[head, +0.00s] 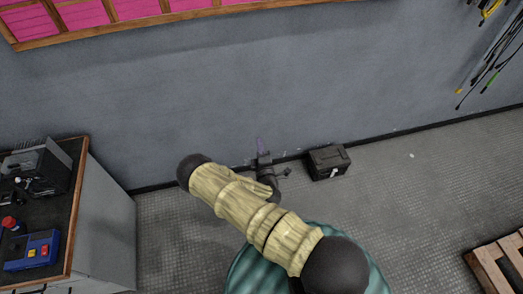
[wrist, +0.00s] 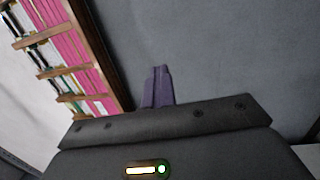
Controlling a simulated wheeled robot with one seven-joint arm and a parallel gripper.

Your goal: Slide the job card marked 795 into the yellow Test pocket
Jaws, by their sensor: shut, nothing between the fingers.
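I cannot make out a job card marked 795 or a yellow Test pocket in either view.
A bench (head: 105,225) with a blue control box (head: 32,250) stands at left. A black case (head: 329,162) sits on the floor by the wall. A pallet (head: 500,265) lies at lower right. Cables (head: 490,65) hang upper right. A wood-framed pink panel (head: 190,8) is above.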

